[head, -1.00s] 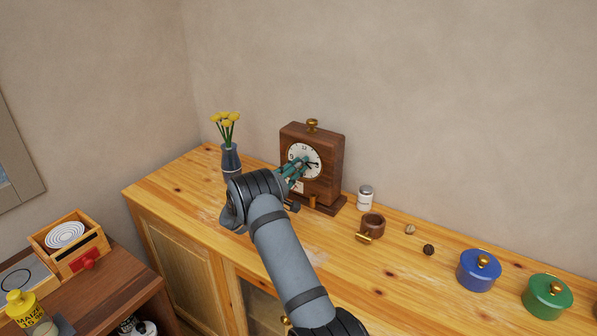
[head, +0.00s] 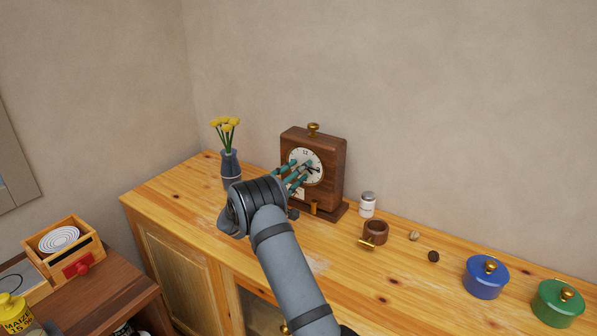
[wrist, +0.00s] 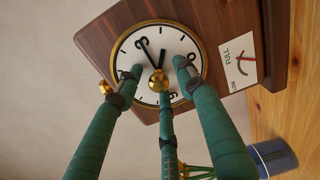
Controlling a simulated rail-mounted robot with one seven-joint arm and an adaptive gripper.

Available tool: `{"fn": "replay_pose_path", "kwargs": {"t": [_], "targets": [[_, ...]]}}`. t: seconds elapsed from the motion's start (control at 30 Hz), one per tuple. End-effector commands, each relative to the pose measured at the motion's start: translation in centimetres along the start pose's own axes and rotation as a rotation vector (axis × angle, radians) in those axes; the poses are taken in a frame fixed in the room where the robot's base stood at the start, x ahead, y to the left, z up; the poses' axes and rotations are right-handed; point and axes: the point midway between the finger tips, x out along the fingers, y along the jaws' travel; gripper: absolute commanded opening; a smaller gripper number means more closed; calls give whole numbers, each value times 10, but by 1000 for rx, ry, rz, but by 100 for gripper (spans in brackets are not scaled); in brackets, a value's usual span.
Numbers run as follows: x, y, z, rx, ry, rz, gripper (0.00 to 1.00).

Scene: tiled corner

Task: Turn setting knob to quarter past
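The wooden clock (head: 332,160) stands on the cabinet against the wall, its white face (head: 309,158) partly behind my fingers. In the wrist view the face (wrist: 187,45) appears turned sideways. The gold setting knob (wrist: 159,79) stands out at its middle. A long black hand (wrist: 147,50) points near a numeral at the picture's upper left, and a shorter hand (wrist: 163,55) points up. My gripper (wrist: 158,76) has three green fingers spread around the knob. The outer two are clearly apart from it; whether the middle one touches it I cannot tell. The gripper also shows in the head view (head: 294,175).
A vase (head: 230,165) with yellow flowers stands close left of the clock. A white jar (head: 367,204), a brown cup (head: 375,232), a blue pot (head: 486,280) and a green pot (head: 558,306) stand to the right. A small dial card (wrist: 238,62) is below the face.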

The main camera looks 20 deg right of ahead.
Motion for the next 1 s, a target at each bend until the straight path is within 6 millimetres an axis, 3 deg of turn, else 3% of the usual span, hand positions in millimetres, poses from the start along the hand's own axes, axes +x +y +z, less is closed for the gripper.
{"fn": "replay_pose_path", "kwargs": {"t": [0.23, 0.37, 0.8, 1.0], "targets": [[-1, 0, 1, 0, -2, 0, 38], [-11, 0, 0, 0, 0, 0, 38], [-98, 0, 0, -1, 1, 0, 38], [-117, 0, 0, 0, -1, 0, 38]]}}
